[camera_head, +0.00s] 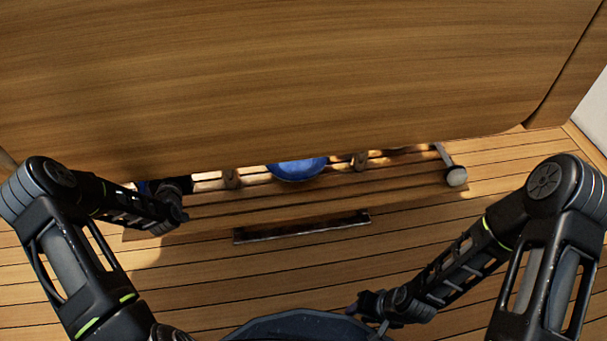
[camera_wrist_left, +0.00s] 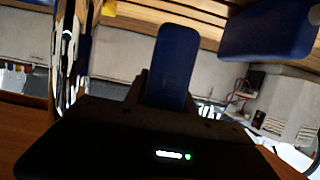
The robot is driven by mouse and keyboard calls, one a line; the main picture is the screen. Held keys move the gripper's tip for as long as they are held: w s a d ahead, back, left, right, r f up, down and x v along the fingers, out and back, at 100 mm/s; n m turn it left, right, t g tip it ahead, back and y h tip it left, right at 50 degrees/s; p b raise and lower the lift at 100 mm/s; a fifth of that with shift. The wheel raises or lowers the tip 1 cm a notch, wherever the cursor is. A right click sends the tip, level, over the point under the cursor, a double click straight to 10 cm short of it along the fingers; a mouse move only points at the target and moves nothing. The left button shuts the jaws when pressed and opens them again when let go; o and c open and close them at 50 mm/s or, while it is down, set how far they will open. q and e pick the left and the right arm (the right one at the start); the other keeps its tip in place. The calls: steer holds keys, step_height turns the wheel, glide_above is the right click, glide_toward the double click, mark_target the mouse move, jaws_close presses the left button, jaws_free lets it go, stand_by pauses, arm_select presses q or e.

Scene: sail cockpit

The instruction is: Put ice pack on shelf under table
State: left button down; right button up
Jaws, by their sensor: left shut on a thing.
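My left gripper (camera_wrist_left: 168,85) is shut on the ice pack (camera_wrist_left: 173,62), a dark blue slab that stands out between its fingers in the left wrist view. In the head view my left arm reaches in under the table's near edge at the left. The table (camera_head: 290,75) hides most of that gripper there, and a bit of dark blue shows beside it. The shelf (camera_head: 310,205) is a slatted wooden board below the tabletop. My right gripper (camera_head: 366,312) is low in the head view, away from the shelf; its finger opening is unclear.
A blue bowl (camera_head: 297,168) sits on the shelf, partly under the table edge. Another blue object (camera_wrist_left: 268,30) shows at the upper right of the left wrist view. A pale rounded piece (camera_head: 456,176) is at the shelf's right end.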

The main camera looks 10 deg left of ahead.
arm_select(q)
steer(key=shift+r, duration=0.1)
stand_by(0.3)
steer(key=shift+f+b, duration=1.5)
steer(key=shift+f, duration=1.65)
step_height(320, 180, down, 4)
steer(key=shift+r+b, duration=0.1)
steer(key=shift+b, duration=1)
steer(key=c, duration=1)
jaws_free()
steer(key=shift+c, duration=0.2)
